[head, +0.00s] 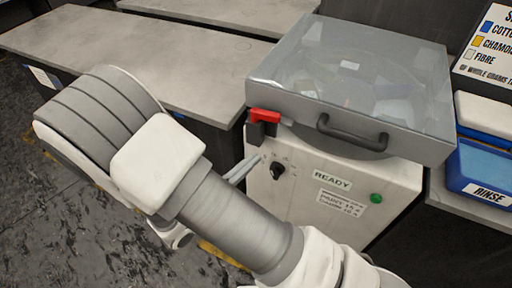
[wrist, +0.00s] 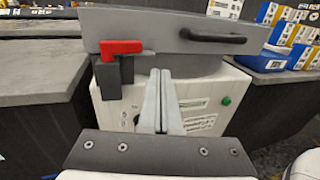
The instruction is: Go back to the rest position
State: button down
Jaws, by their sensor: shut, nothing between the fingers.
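My gripper (wrist: 162,100) is shut and empty in the wrist view, its two grey fingers pressed together. It points at the front of a white machine (head: 350,222) and looks apart from it, though the exact gap is hard to tell. In the head view, my arm covers most of the gripper, and only the grey fingers (head: 243,169) show beside the machine's dark knob (head: 277,171). The machine's clear lid (head: 350,70) is down, with a dark handle (head: 350,133) at its front. A red latch (head: 265,116) sits at the lid's left front corner; it also shows in the wrist view (wrist: 121,47).
A grey worktop (head: 130,55) stands left of the machine. At the right are a blue bin (head: 478,165) labelled RINSE and a sign (head: 488,45). A green button (head: 376,198) and a READY label (head: 332,180) are on the machine's front. Open floor (head: 60,220) lies at lower left.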

jog(key=shift+s+a, duration=0.1)
jog(key=shift+s, duration=0.3)
jog(key=shift+r, duration=0.1)
jog(key=s+d+r+m+g+y+p, duration=0.2)
jog(key=s+d+r+m+g, duration=0.1)
jog(key=d+r+m+g, duration=0.4)
jog(key=s+d+r+m+g+y+p, duration=0.15)
jog(key=s+d+r+m+g, duration=0.25)
jog(key=d+m+g, duration=0.4)
jog(key=s+r+m+t+y+p, duration=0.2)
jog(key=r+m+t+y, duration=0.5)
jog(key=r+m, duration=0.5)
notch_tip(320, 180, up, 2)
jog(key=shift+s+a+r+t+y, duration=0.15)
jog(key=shift+s+a+t+y, duration=0.25)
jog(key=shift+s+y, duration=0.55)
jog(key=shift+w, duration=0.15)
dwell(0.5)
